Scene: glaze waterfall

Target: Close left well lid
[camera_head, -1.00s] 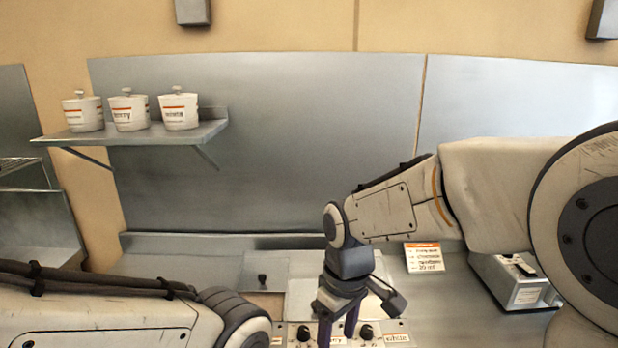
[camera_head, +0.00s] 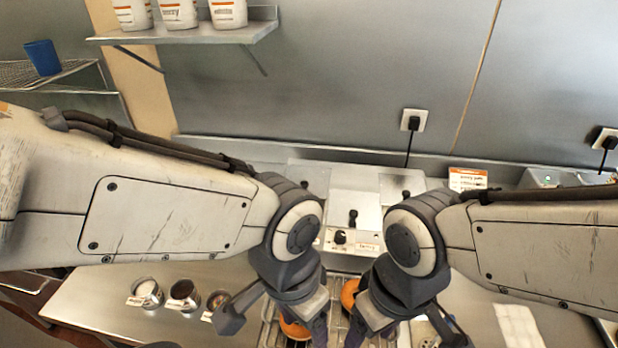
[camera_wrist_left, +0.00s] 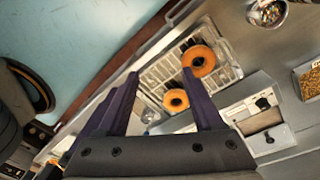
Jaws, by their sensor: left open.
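In the head view the left well lid (camera_head: 312,176) is a flat metal plate with a black knob, at the back of the counter. My left arm covers the area in front of it, so the left well is mostly hidden. A middle lid (camera_head: 360,190) with a black knob lies to its right. My left gripper (camera_head: 303,332) is low over the wire rack, in front of and apart from the lids. In the left wrist view its purple fingers (camera_wrist_left: 160,105) are spread and empty. My right gripper (camera_head: 368,330) is beside it; its fingers are partly hidden.
Orange-glazed donuts (camera_wrist_left: 199,61) sit on a wire rack (camera_wrist_left: 160,76). Small topping cups (camera_head: 184,293) stand left of the rack. A control knob (camera_head: 340,237) is in front of the lids. A sign (camera_head: 468,179) and power outlet (camera_head: 413,120) are behind to the right.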

